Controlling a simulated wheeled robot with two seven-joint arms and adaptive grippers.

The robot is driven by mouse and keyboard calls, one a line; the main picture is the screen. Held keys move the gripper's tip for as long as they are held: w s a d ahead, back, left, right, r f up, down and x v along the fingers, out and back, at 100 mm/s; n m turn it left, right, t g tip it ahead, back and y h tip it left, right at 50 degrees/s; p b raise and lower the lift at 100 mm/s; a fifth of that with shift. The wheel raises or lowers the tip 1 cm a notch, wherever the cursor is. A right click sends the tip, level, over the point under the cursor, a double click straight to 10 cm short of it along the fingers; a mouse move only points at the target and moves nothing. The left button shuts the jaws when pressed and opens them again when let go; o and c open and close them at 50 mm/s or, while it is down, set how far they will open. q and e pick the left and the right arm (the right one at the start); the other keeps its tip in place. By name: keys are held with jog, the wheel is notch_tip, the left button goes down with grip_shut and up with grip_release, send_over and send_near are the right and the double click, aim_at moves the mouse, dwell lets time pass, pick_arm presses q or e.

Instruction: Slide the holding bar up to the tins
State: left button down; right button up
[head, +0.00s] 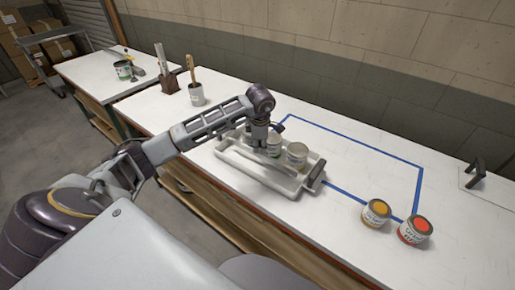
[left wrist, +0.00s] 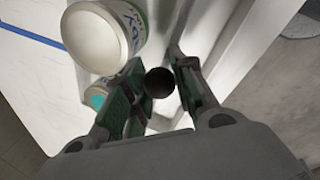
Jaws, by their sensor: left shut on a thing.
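The white rack (head: 262,176) stands near the front edge of the bench. Pale tins stand in it, one (head: 297,154) near its right end and another (head: 273,146) beside my gripper. My left gripper (head: 259,141) reaches down into the rack from the left. In the left wrist view its fingers (left wrist: 158,88) are on either side of a dark round knob (left wrist: 158,82), and it is shut on this. The knob seems to belong to the holding bar, which is otherwise mostly hidden. A white tin (left wrist: 105,38) is close beside the fingers. My right gripper is out of view.
A blue tape outline (head: 350,145) marks clear bench behind the rack. A brush pot (head: 197,94) and a dark block holder (head: 170,84) stand farther left.

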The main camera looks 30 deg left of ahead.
pick_arm(q)
jog(key=shift+w+d+b, duration=0.1)
jog(key=shift+w+b, duration=0.4)
jog(key=shift+w, duration=0.9)
jog(key=c, duration=1.1)
grip_release()
jog(key=shift+c, duration=0.2)
jog(key=shift+r, duration=0.1)
notch_tip(320, 180, up, 12)
jog(key=s+d, duration=0.1)
jog(key=s, duration=0.1)
jog(key=shift+f, duration=0.25)
